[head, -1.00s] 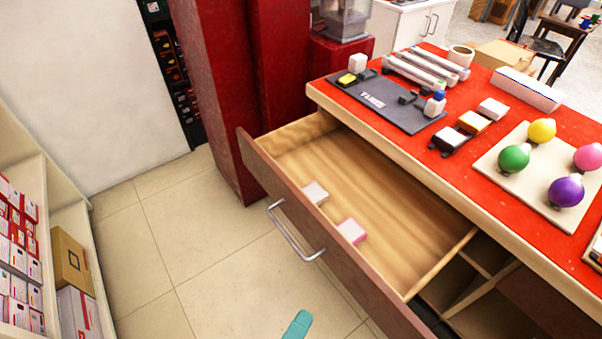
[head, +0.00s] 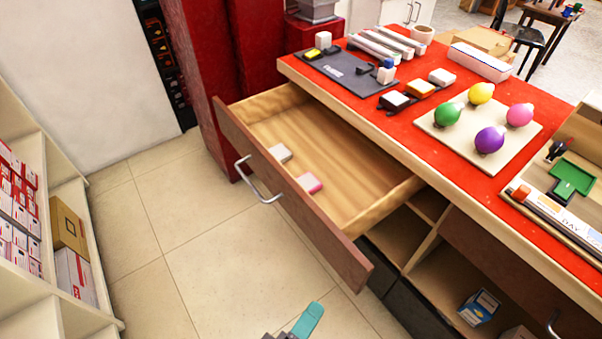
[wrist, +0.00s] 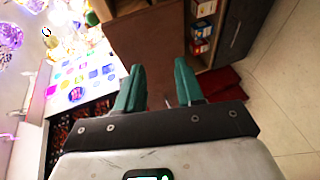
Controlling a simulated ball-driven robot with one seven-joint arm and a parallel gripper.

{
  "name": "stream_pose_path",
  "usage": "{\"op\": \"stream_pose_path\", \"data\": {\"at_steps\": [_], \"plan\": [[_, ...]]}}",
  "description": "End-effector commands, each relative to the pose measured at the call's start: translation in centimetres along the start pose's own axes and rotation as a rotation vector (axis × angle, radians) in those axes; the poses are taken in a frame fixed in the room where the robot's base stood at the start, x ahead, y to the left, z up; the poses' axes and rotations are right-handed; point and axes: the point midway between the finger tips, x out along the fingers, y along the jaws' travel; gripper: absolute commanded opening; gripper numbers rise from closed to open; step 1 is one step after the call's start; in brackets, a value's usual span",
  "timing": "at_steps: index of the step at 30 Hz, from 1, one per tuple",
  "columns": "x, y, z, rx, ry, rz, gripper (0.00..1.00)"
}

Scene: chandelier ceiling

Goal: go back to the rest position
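My gripper (wrist: 157,88) shows in the wrist view with its two teal fingers spread apart and nothing between them. In the head view only a teal fingertip (head: 308,320) shows at the bottom edge, over the tiled floor and in front of the open drawer. The gripper is apart from the drawer and the counter, touching nothing that I can see.
A wooden drawer (head: 355,188) stands pulled out from the red counter (head: 440,118), holding two small blocks (head: 279,153). A shelf with boxes (head: 68,228) stands at the left. The tiled floor (head: 200,230) between them is clear.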

Motion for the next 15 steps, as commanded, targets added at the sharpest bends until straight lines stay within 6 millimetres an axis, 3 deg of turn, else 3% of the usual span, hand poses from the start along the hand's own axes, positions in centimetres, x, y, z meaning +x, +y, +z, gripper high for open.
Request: {"op": "stream_pose_path", "data": {"at_steps": [8, 15], "plan": [[3.4, 0.5, 3.7, 0.044, -0.140, -0.148, 0.37], [6.8, 0.9, 9.4, 0.140, -0.326, -0.368, 0.37]]}}
